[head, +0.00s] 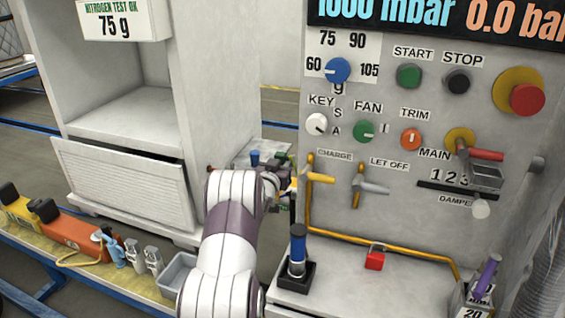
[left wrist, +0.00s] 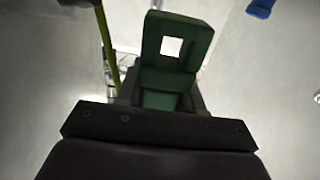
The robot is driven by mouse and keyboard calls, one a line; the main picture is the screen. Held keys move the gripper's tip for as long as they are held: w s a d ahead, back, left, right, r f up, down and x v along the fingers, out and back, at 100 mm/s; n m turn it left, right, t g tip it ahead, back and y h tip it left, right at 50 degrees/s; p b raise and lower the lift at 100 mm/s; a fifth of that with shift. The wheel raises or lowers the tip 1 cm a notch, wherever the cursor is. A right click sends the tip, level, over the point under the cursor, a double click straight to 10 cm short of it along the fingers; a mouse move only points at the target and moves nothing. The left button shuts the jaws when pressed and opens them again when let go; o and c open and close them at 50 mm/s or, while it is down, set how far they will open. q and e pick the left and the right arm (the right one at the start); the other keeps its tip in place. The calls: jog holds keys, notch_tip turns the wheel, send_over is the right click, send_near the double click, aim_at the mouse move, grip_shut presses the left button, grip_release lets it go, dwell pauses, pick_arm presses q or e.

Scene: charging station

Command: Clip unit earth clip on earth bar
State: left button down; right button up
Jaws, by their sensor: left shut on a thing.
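My left gripper (head: 284,178) is in the gap between the white cabinet and the grey control panel, at the panel's left edge. It is small and partly hidden by my own arm in the head view. In the left wrist view it is shut on a green clip (left wrist: 178,48) with a square hole, which points away from the dark jaws. A thin yellow-green bar or pipe (left wrist: 107,45) stands left of the clip, apart from it in the picture. I cannot tell whether it is the earth bar. My right gripper is not in view.
The grey panel (head: 400,225) has knobs, buttons and yellow pipes (head: 308,215). A blue-handled tool (head: 298,245) stands in a black holder, with a red padlock (head: 375,258) to its right. The white cabinet (head: 120,190) is to the left. A bench (head: 75,255) holds tools at lower left.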

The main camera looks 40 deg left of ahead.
pick_arm(q)
jog(key=shift+f+b, duration=1.7)
jog(key=shift+f, duration=0.4)
jog(key=c, duration=0.6)
grip_release()
jog(key=shift+c, duration=0.2)
jog(key=shift+s, duration=0.1)
jog(key=p+v, duration=0.1)
jog(key=v, duration=1.1)
jog(key=shift+s, duration=0.3)
jog(key=shift+d, duration=0.1)
